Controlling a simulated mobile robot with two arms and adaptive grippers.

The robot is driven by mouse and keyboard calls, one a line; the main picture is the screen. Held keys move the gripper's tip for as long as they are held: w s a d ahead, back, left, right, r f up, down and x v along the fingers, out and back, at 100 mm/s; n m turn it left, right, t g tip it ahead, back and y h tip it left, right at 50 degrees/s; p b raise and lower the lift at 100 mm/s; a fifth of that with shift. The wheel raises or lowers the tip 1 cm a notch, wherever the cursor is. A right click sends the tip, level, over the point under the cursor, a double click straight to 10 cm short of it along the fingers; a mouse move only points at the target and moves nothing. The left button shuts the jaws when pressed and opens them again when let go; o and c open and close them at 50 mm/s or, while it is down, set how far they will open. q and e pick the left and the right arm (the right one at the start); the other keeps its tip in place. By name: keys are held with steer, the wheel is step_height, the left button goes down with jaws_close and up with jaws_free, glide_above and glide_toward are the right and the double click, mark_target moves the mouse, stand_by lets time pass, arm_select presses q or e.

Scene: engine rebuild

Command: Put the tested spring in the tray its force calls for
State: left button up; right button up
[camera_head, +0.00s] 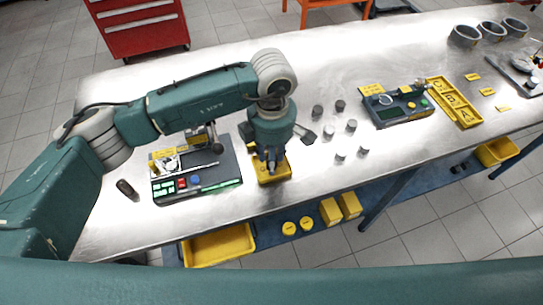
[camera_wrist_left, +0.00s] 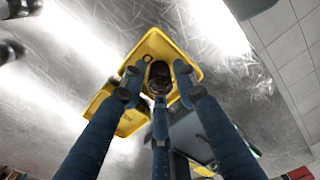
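My left gripper (camera_head: 270,172) points down over a small yellow tray (camera_head: 286,171) near the front edge of the bench. In the left wrist view, its fingers (camera_wrist_left: 160,82) are spread around a dark, short, round piece (camera_wrist_left: 160,70), which may be the spring. They look close to its sides, but I cannot tell whether they grip it or whether it rests in the tray. The tray's yellow rim (camera_wrist_left: 192,50) shows beyond it. A grey tester (camera_head: 225,181) with green displays stands left of the tray. My right gripper is not in view.
Several small grey cylinders (camera_head: 351,125) stand right of the gripper. A device with a screen (camera_head: 393,112) and a yellow divided tray (camera_head: 465,114) are farther right. A dark cylinder (camera_head: 127,188) lies left of the tester. Yellow bins (camera_head: 218,246) sit below the bench.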

arm_select(q)
steer(key=shift+w+r+b, duration=0.1)
steer(key=shift+r+b, duration=0.2)
steer(key=shift+r, duration=0.1)
step_height(320, 180, up, 11)
steer(key=b, duration=0.3)
steer(key=shift+r+b, duration=0.2)
steer(key=shift+b, duration=0.2)
